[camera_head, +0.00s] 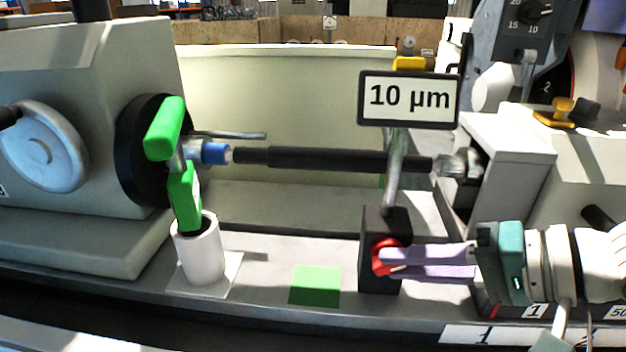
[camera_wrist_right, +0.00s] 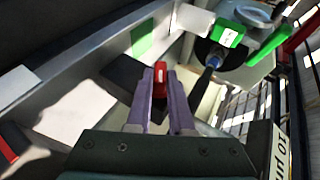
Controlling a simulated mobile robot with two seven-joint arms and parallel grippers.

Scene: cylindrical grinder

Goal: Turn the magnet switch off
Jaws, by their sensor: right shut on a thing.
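The magnet switch is a red knob (camera_head: 384,257) on the front face of a black block (camera_head: 378,219), which carries the post of the dial gauge stand. The knob also shows in the right wrist view (camera_wrist_right: 160,74). My right gripper (camera_head: 393,257) comes in from the right with its purple fingers at the red knob. In the right wrist view the fingers (camera_wrist_right: 160,88) are on both sides of the knob, shut on it. The fingertips hide part of the knob. My left gripper is not in view.
A "10 µm" display (camera_head: 409,98) sits above the block, and a dark shaft (camera_head: 330,160) spans behind it. A green square (camera_head: 315,286) lies left of the block. A white holder (camera_head: 200,252) with a green-handled tool (camera_head: 184,195) stands further left.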

